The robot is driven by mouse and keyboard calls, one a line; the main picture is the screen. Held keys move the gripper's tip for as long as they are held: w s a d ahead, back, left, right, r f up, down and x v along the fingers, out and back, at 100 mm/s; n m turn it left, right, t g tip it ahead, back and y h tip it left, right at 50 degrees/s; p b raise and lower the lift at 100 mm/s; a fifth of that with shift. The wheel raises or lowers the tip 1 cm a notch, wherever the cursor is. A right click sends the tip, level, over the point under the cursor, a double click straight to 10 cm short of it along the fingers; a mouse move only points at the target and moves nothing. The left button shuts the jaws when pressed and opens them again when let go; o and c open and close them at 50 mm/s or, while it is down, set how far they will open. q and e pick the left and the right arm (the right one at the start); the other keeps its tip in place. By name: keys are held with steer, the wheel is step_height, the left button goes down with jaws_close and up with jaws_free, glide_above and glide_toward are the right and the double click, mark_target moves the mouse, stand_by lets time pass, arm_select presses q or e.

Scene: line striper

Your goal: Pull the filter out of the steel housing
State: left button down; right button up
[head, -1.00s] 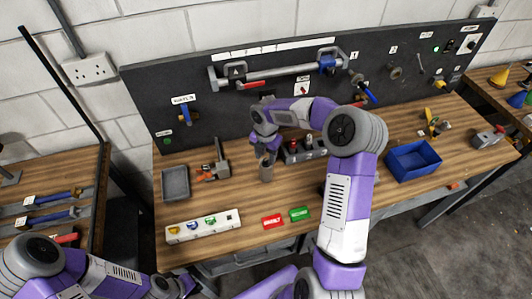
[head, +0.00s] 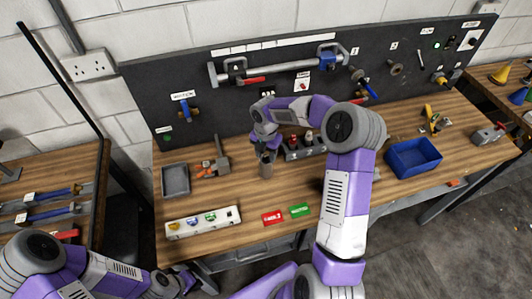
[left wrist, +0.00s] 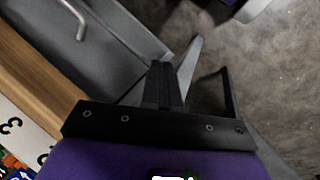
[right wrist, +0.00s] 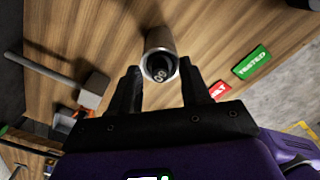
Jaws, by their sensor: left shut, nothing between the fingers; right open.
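The steel housing (head: 266,168) is a small grey cylinder standing upright on the wooden bench. In the right wrist view, the housing (right wrist: 158,39) points its open mouth at the camera. The filter (right wrist: 161,71) shows as a dark round end with pale digits inside that mouth. My right gripper (right wrist: 160,82) is open, its fingers either side of the housing's mouth, with no visible contact. In the head view, my right gripper (head: 266,147) is just above the housing. My left gripper (left wrist: 166,85) is shut and empty, low beyond the bench's front edge, far from the housing.
A hammer-like tool (head: 221,160) and a grey tray (head: 176,181) lie left of the housing. A white labelled strip (head: 203,223), red tag (head: 272,218) and green tag (head: 299,210) lie in front. A numbered block (head: 304,151) stands close right, a blue bin (head: 413,158) farther right.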

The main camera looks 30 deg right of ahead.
steer(key=shift+c, duration=0.5)
jaws_close()
steer(key=shift+r+p, duration=0.65)
steer(key=shift+r, duration=0.05)
step_height(320, 180, up, 11)
steer(key=p, duration=0.8)
steer(key=shift+f+p, duration=0.2)
steer(key=shift+p, duration=0.2)
stand_by(0.5)
